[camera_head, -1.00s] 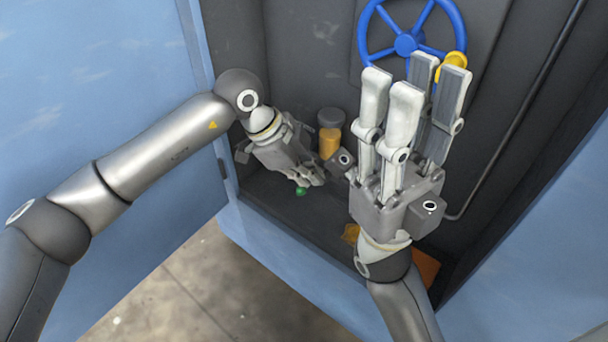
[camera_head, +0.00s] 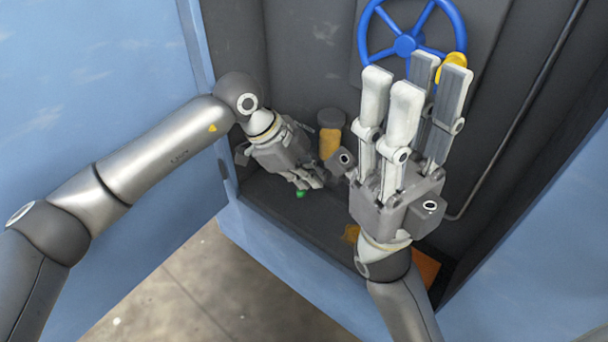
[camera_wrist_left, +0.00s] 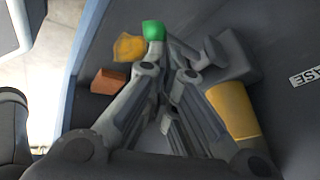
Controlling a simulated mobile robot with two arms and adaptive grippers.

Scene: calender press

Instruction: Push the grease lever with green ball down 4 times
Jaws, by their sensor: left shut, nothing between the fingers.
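The green ball (camera_head: 300,194) of the grease lever shows just below my left gripper's fingertips in the head view, mostly covered by them. In the left wrist view the green ball (camera_wrist_left: 154,30) sits right at the fingertips. My left gripper (camera_head: 316,184) is shut with nothing between its fingers and is at the ball; whether it touches cannot be told. The lever's shaft is hidden behind the fingers. My right gripper (camera_head: 418,84) is open and empty, fingers pointing up, in front of the cabinet.
A grey-capped cylinder with amber body (camera_head: 330,140) stands behind my left gripper. A blue handwheel (camera_head: 404,44) with a yellow knob (camera_head: 453,66) is on the back wall. An orange block (camera_head: 425,266) lies at the cabinet's lower right. The blue door (camera_head: 80,90) stands at left.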

